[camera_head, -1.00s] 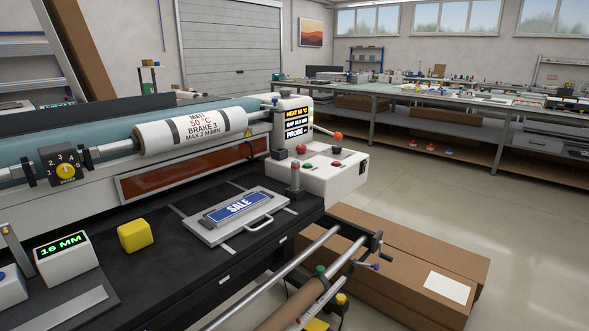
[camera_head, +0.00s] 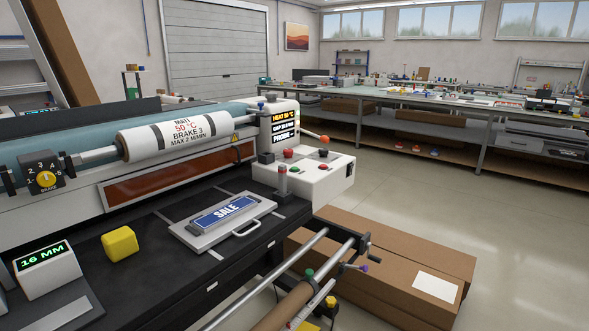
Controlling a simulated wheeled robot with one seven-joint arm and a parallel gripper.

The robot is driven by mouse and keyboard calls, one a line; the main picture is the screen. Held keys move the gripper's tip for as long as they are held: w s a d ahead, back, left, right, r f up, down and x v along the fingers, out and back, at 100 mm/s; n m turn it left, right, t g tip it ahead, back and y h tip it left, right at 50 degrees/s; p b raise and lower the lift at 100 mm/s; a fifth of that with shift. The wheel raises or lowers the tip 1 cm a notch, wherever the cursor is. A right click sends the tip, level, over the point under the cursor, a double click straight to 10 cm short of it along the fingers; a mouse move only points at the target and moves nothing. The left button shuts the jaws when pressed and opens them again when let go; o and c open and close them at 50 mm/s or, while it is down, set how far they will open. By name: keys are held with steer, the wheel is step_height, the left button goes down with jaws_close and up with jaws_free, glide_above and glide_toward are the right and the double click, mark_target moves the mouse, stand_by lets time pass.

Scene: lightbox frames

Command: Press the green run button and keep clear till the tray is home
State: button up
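The green button (camera_head: 294,170) sits on top of the white control box (camera_head: 318,181) at the right end of the laminating machine. A red button (camera_head: 322,167) is to its right and a larger red mushroom button (camera_head: 288,154) is behind it. The grey tray (camera_head: 249,213) with a front handle lies on the black bed in front of the machine. A blue plate (camera_head: 222,212) marked SALE lies on the tray. My gripper is not in view.
A yellow block (camera_head: 119,244) lies left of the tray. A lever with an orange knob (camera_head: 324,139) sticks out behind the box. Cardboard boxes (camera_head: 398,248) lie on the floor at right; open floor extends beyond.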

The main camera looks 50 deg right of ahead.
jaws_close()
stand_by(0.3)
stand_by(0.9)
